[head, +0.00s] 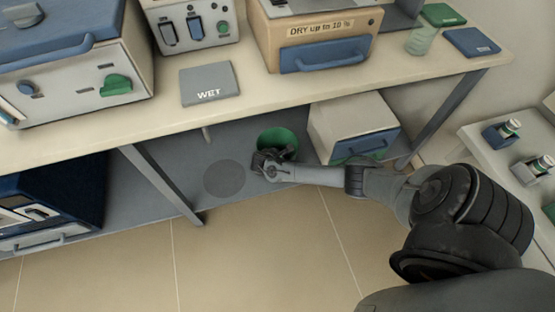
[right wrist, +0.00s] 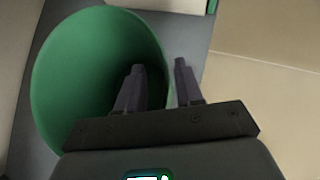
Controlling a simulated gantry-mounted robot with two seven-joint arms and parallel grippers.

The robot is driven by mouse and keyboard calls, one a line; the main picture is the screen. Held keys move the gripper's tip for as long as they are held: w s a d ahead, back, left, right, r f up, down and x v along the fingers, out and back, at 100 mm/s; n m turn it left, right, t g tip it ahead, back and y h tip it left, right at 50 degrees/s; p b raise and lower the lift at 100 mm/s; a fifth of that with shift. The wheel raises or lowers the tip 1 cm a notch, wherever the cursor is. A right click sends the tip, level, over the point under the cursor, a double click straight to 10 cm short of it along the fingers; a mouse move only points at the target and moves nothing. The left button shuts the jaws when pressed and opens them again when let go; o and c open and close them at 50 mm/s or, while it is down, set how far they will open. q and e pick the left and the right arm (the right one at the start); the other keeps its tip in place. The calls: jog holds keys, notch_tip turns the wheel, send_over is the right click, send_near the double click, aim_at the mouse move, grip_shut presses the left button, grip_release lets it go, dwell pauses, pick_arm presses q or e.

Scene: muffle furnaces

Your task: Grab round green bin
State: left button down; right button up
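The round green bin (head: 278,136) stands on the grey lower shelf under the bench, its near side partly hidden by my right gripper (head: 262,160). In the right wrist view the bin (right wrist: 70,70) is large, with its dark inside facing the camera. My right gripper (right wrist: 159,70) is open there, its fingers clearly apart. One finger shows over the bin's opening and the other outside its right rim, so the rim runs between them. I cannot tell whether either finger touches it. My left gripper is not in view.
A flat dark disc (head: 224,178) lies left of the bin on the shelf (head: 185,150). A white box with a blue front (head: 350,120) stands close to the right. The bench top (head: 160,105) is above, with legs (head: 160,185) at the front. The floor is clear.

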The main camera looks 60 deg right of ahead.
jog(key=shift+b+x, duration=0.3)
jog(key=shift+x, duration=0.65)
jog(key=shift+r, duration=0.1)
grip_shut()
dwell(0.6)
